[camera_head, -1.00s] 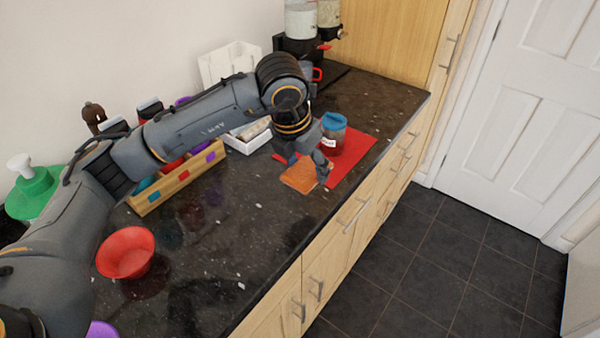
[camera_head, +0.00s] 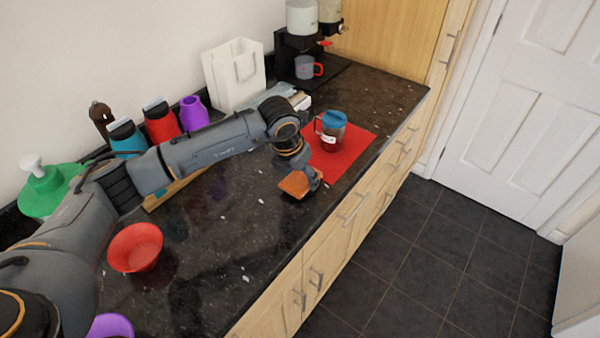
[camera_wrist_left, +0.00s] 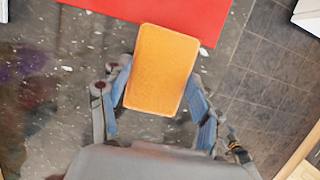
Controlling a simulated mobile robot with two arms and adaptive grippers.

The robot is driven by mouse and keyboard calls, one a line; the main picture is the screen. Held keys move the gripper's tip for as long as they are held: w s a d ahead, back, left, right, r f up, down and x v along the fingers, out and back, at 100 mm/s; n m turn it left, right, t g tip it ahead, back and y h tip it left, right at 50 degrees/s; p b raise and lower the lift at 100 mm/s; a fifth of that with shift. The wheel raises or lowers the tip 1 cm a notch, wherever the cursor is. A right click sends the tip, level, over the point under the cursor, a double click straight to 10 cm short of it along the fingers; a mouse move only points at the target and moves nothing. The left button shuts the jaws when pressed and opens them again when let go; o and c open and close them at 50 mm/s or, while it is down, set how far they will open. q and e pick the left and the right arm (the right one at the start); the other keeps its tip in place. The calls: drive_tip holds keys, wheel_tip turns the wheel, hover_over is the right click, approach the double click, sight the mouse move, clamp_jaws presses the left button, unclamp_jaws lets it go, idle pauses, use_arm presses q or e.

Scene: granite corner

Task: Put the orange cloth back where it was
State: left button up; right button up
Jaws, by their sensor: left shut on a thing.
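The orange cloth (camera_head: 294,184) looks like a small flat folded pad. My left gripper (camera_head: 308,180) is shut on it, near the front left corner of the red mat (camera_head: 348,160). In the left wrist view the cloth (camera_wrist_left: 162,70) lies between the two fingers, and its far end overlaps the edge of the red mat (camera_wrist_left: 200,12). I cannot tell exactly how high it is above the counter. My right gripper is not in view.
A white bag (camera_head: 235,75), several bottles and a coffee machine (camera_head: 300,50) line the wall. A red bowl (camera_head: 135,247) stands at the front left.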

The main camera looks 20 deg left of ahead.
sight(292, 185)
use_arm(q)
drive_tip(key=shift+f+b, duration=0.5)
drive_tip(key=shift+b, duration=0.05)
drive_tip(key=o, duration=1.1)
drive_tip(key=shift+r, duration=0.1)
drive_tip(key=shift+r, duration=0.15)
drive_tip(key=shift+r+p, duration=0.25)
drive_tip(key=shift+p, duration=0.3)
drive_tip(key=b+v, duration=0.3)
drive_tip(key=v, duration=0.9)
drive_tip(key=shift+r, duration=0.1)
